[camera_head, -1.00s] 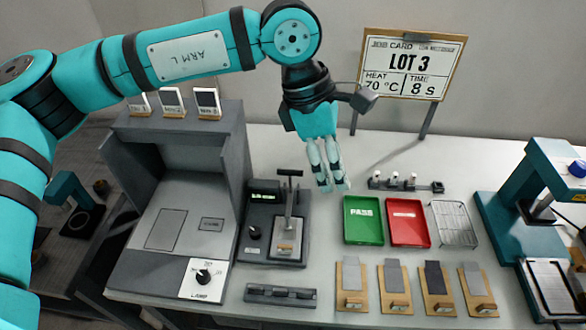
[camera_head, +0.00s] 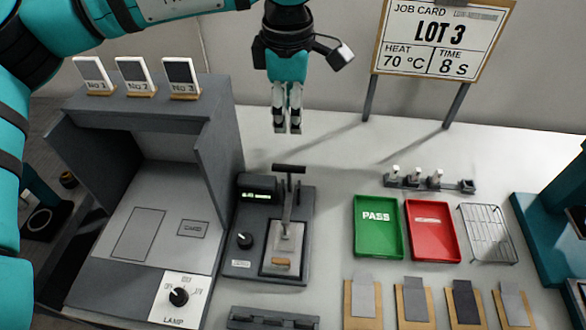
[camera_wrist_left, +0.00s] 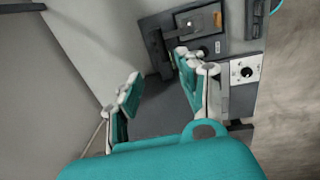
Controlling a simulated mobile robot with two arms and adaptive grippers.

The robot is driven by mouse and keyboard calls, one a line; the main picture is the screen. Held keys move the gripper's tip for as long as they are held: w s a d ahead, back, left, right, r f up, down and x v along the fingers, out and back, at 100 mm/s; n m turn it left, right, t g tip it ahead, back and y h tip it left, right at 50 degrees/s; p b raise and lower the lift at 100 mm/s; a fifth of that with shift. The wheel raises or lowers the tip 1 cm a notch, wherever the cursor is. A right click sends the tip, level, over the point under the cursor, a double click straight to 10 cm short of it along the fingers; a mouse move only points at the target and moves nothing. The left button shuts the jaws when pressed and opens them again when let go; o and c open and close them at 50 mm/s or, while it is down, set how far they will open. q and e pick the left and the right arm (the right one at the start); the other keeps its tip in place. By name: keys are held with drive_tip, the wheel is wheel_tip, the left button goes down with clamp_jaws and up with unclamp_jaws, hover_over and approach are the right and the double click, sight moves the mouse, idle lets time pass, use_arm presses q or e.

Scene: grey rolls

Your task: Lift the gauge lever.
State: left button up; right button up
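The gauge (camera_head: 266,235) is a dark grey device with a small lit display, a knob and a metal plate. Its lever (camera_head: 288,203) has a shaft rising from above the plate to a black crossbar handle (camera_head: 289,169). A grey piece with a tan tab lies on the plate. My left gripper (camera_head: 287,130) points down, above the crossbar in the head view and apart from it. Its fingers are parted with nothing between them. In the left wrist view, the gripper (camera_wrist_left: 157,72) is open and the gauge (camera_wrist_left: 207,48) lies beyond the right finger. My right gripper is not visible.
A grey lamp booth (camera_head: 222,150) stands left of the gauge. A green tray (camera_head: 379,240), a red tray (camera_head: 432,245) and a wire rack (camera_head: 487,235) are to the right. The job card (camera_head: 437,40) stands behind. A dark rail (camera_head: 270,320) lies in front.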

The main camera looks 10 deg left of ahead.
sight(291, 166)
use_arm(q)
drive_tip(key=f+p, duration=0.1)
drive_tip(key=f, duration=0.4)
drive_tip(key=w+f+p, duration=0.1)
drive_tip(key=f, duration=0.4)
drive_tip(key=f+p, duration=0.1)
drive_tip(key=f, duration=0.4)
drive_tip(key=shift+w+f+p, duration=0.3)
drive_tip(key=shift+f+p, duration=0.05)
drive_tip(key=shift+f, duration=0.05)
drive_tip(key=shift+w+f, duration=0.15)
drive_tip(key=shift+f, duration=0.5)
clamp_jaws()
